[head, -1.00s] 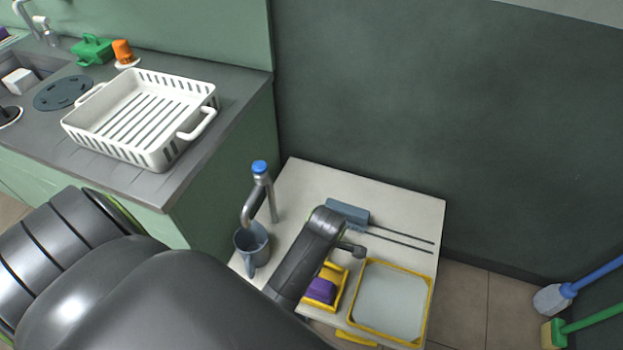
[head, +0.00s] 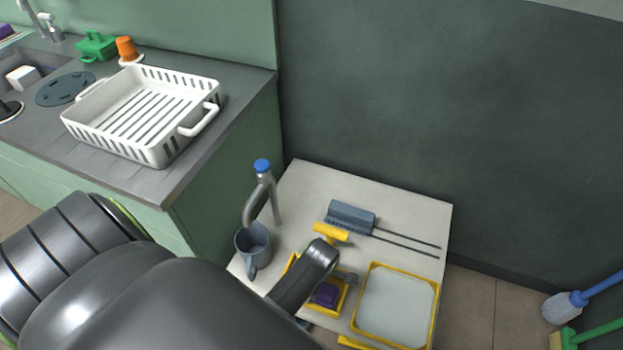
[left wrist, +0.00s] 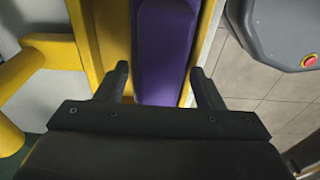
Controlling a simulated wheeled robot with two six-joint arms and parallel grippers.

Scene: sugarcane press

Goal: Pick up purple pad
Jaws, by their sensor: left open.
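The purple pad (head: 325,294) sits in a yellow holder (head: 339,309) on the low light table in the head view, partly covered by my left arm. In the left wrist view the purple pad (left wrist: 165,50) is a long block beside a yellow wall. My left gripper (left wrist: 161,82) is open, with one finger on each side of the pad's near end. The near end is hidden by the gripper body. I cannot tell whether the fingers touch the pad. My right gripper is not in view.
A yellow-rimmed tray (head: 433,312) stands right of the holder. Behind are a blue-grey block with two rods (head: 351,217) and a yellow bar (head: 331,232). A grey mug (head: 253,249) stands under a tap (head: 262,195) at left. A white basket (head: 150,155) is on the counter.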

